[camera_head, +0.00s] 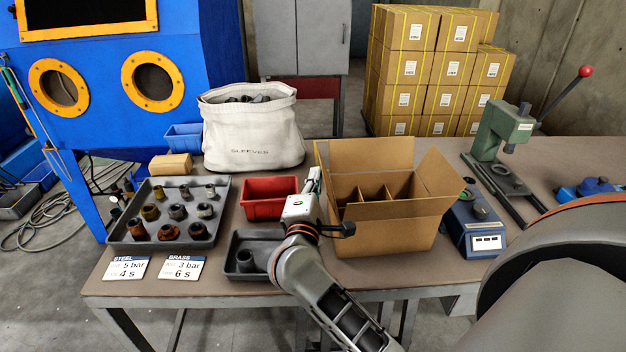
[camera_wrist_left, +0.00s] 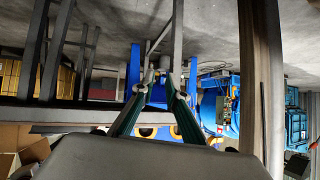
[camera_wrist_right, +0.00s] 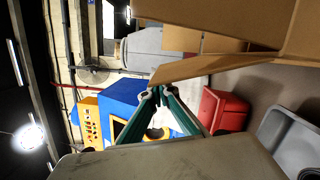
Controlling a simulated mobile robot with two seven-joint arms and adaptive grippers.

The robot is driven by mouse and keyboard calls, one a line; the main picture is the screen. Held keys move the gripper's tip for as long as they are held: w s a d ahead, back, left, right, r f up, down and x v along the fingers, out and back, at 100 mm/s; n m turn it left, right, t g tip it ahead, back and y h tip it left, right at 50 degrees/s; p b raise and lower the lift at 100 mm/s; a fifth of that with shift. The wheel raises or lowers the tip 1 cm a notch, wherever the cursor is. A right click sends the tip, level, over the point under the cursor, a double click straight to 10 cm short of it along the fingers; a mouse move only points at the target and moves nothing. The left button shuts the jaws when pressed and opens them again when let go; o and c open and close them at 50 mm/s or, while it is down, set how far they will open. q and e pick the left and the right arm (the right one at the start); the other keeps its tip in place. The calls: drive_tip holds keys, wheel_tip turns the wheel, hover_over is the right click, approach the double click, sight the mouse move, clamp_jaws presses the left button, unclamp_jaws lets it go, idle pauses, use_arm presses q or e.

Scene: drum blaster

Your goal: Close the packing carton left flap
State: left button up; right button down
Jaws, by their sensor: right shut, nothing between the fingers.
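The brown packing carton (camera_head: 390,238) stands open on the table. Its left flap (camera_head: 323,165) is raised and seen nearly edge-on in the head view. My right gripper (camera_head: 314,180) is shut and empty at the outer left side of that flap. In the right wrist view, the closed fingertips (camera_wrist_right: 158,92) are at or very near the edge of a carton flap (camera_wrist_right: 195,69); contact is unclear. The back and right flaps are also open, and dividers show inside. My left gripper (camera_wrist_left: 160,82) shows only in its wrist view, away from the carton, its jaw gap unclear.
A red bin (camera_head: 268,205) and a grey tray (camera_head: 240,268) lie left of the carton, close to my right arm. A blue scale (camera_head: 474,228) stands close on its right. A white sack (camera_head: 252,135) and a parts tray (camera_head: 130,240) are further left.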

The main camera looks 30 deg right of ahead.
drive_tip(key=d+m+b, duration=0.1)
drive_tip(key=s+d+m+b, duration=0.1)
drive_tip(key=m+b, duration=0.1)
drive_tip(key=d+r+m+g+b, duration=0.1)
drive_tip(key=shift+s+m+y+b, duration=0.3)
drive_tip(key=shift+s+y+b, duration=0.05)
drive_tip(key=shift+y+b, duration=0.05)
drive_tip(key=shift+s+d+r, duration=0.1)
drive_tip(key=shift+d, duration=0.15)
use_arm(q)
drive_tip(key=f, duration=0.3)
drive_tip(key=shift+w+a+f, duration=0.2)
drive_tip(key=shift+w+a, duration=0.1)
drive_tip(key=shift+w, duration=0.05)
drive_tip(key=shift+s+f, duration=0.2)
drive_tip(key=shift+s, duration=0.05)
